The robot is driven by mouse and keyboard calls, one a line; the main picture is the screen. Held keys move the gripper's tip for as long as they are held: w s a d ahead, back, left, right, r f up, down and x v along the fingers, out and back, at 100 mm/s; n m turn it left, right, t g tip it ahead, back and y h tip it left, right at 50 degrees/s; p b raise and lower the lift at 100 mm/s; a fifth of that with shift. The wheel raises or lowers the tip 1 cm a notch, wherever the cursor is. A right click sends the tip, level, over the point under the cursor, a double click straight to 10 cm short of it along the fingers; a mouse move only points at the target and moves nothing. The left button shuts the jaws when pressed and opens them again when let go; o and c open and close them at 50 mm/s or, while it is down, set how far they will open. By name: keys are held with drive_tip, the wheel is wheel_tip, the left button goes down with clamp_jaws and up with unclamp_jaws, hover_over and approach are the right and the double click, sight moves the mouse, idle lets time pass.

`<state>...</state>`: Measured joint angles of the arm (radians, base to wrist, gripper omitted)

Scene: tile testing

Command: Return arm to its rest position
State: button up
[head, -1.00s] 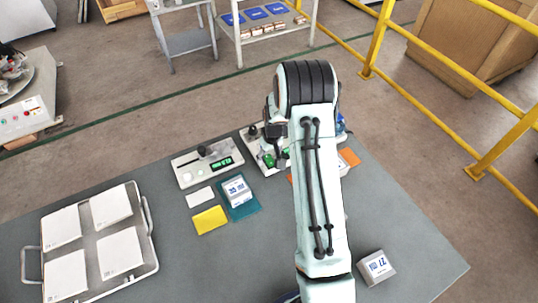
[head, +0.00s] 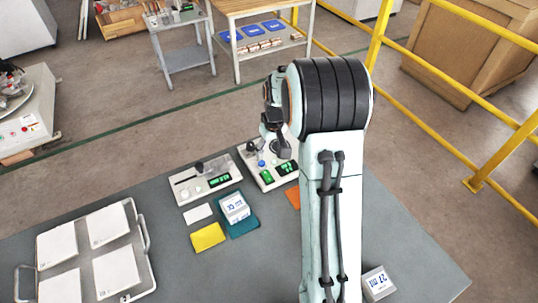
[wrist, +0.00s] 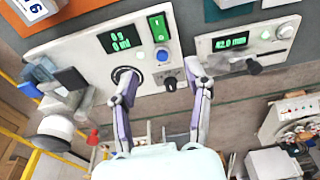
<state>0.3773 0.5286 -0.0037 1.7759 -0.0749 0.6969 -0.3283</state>
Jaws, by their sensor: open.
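My gripper (wrist: 160,110) shows in the wrist view with its two fingers spread apart and nothing between them. In that view it is in front of a tester panel with green displays (wrist: 120,41). In the head view my arm rises from the bottom edge and bends over at the top. My gripper's fingers cannot be made out there. The tester (head: 284,178) stands just below my wrist, partly hidden by the arm.
A second tester (head: 207,183) stands to the left, beside a teal pad (head: 241,228) with a labelled block (head: 235,208). A yellow card (head: 207,237) and a tray of white tiles (head: 148,262) lie further left. Another labelled block (head: 378,282) is at lower right. Yellow railing (head: 447,81) stands beyond the table.

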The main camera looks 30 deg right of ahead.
idle(0.4)
drive_tip(key=a+r+n+t, duration=0.2)
drive_tip(key=a+r, duration=0.4)
drive_tip(key=r, duration=0.5)
drive_tip(key=s+a+r, duration=0.4)
drive_tip(key=s+a, duration=0.2)
drive_tip(key=s, duration=0.1)
drive_tip(key=s+a+f+g, duration=0.2)
drive_tip(key=s, duration=0.8)
drive_tip(key=s+a+f+g, duration=0.1)
drive_tip(key=s+f+g, duration=0.1)
drive_tip(key=s, duration=0.8)
drive_tip(key=shift+a+f+m+y, duration=0.4)
drive_tip(key=shift+f, duration=0.2)
drive_tip(key=shift+w, duration=0.1)
